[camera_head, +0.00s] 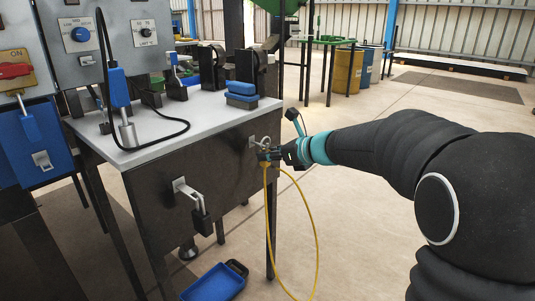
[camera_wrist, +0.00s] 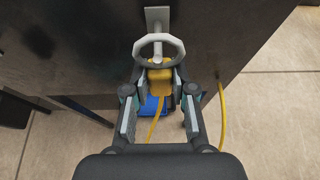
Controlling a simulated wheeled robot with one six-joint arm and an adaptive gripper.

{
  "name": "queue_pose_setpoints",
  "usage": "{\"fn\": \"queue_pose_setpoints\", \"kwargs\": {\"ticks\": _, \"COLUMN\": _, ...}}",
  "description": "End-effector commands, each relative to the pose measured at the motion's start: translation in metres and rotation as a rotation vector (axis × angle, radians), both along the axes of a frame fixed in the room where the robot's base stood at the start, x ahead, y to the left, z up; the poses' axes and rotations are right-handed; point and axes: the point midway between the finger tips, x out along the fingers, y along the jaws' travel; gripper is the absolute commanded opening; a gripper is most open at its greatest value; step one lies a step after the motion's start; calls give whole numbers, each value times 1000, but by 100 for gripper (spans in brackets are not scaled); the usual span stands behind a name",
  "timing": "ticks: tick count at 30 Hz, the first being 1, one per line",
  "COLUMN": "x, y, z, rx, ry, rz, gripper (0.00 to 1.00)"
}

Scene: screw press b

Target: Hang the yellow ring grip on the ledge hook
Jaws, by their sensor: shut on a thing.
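The yellow ring grip (camera_wrist: 160,76) is between my gripper's fingertips (camera_wrist: 160,84) in the wrist view, with a yellow cable (camera_head: 316,232) hanging from it in a long loop. A grey ring (camera_wrist: 136,48) stands just beyond the yellow part. The ledge hook (camera_wrist: 157,18) has a pale plate on the dark panel, and its arm shows inside the ring's outline. I cannot tell whether the ring rests on the hook. In the head view my gripper (camera_head: 270,155) is close against the panel at the hook, shut on the grip; the fingertips are partly hidden.
The dark panel (camera_head: 225,165) drops below the grey bench top (camera_head: 190,120). Another bracket with a padlock (camera_head: 200,218) is on the panel to the left. A blue tray (camera_head: 215,284) lies low by the bench. The floor to the right is open.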

Motion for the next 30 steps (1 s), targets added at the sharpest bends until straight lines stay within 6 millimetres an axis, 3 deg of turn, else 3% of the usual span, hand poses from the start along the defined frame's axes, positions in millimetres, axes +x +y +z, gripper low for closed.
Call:
{"fn": "queue_pose_setpoints", "kwargs": {"ticks": 8, "x": -2, "y": -2, "z": 0, "rx": 0, "ry": 0, "rz": 0, "gripper": 0}}
{"fn": "queue_pose_setpoints", "kwargs": {"ticks": 30, "x": -28, "y": -37, "z": 0, "rx": 0, "ry": 0, "rz": 0, "gripper": 0}}
